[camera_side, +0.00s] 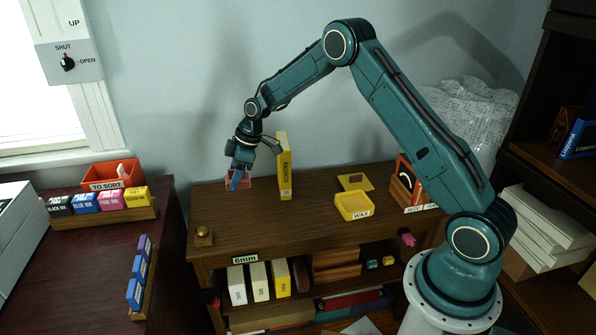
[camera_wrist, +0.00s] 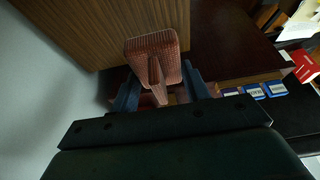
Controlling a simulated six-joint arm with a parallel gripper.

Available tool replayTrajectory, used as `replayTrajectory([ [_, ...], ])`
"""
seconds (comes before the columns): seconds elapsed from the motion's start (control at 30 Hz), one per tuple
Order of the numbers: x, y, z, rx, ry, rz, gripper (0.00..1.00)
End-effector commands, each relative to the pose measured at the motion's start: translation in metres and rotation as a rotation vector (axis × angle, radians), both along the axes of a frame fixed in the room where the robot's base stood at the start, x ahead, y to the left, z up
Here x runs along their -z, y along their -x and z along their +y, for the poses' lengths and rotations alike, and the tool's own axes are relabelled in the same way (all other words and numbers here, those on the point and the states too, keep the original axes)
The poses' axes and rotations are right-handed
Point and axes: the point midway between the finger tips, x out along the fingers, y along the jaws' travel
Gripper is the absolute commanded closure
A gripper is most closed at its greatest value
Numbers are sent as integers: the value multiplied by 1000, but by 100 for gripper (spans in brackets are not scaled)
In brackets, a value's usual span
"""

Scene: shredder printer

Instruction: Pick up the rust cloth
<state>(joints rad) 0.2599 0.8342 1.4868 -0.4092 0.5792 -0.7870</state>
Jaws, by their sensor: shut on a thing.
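The rust cloth (camera_wrist: 152,47) is a reddish-brown textured piece in the wrist view, with a raised ridge pinched between the two blue fingers of my gripper (camera_wrist: 158,82). In the side view my gripper (camera_side: 237,180) points down near the left end of the wooden shelf unit's top. A little of the cloth's red shows around the fingers there. My gripper is shut on the cloth. I cannot tell from these views whether the cloth touches the wooden top.
A yellow upright box (camera_side: 285,170) stands just right of my gripper on the wooden top (camera_side: 240,220). A yellow wax tray (camera_side: 353,205) lies farther right, and a small brass bell (camera_side: 203,236) at the front left. An orange "TO SORT" bin (camera_side: 112,175) and ink boxes (camera_side: 98,201) are on the left desk.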

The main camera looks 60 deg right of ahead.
Motion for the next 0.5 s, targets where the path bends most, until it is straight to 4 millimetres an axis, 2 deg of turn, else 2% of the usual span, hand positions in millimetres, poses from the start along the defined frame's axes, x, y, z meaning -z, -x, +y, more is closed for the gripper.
replayTrajectory([
  [0.03, -8, -1, 0, 1, 1, -3, 76],
  [0.2, -21, -1, 0, 1, 1, -2, 76],
  [0.5, -25, 0, 0, 1, 0, 0, 76],
])
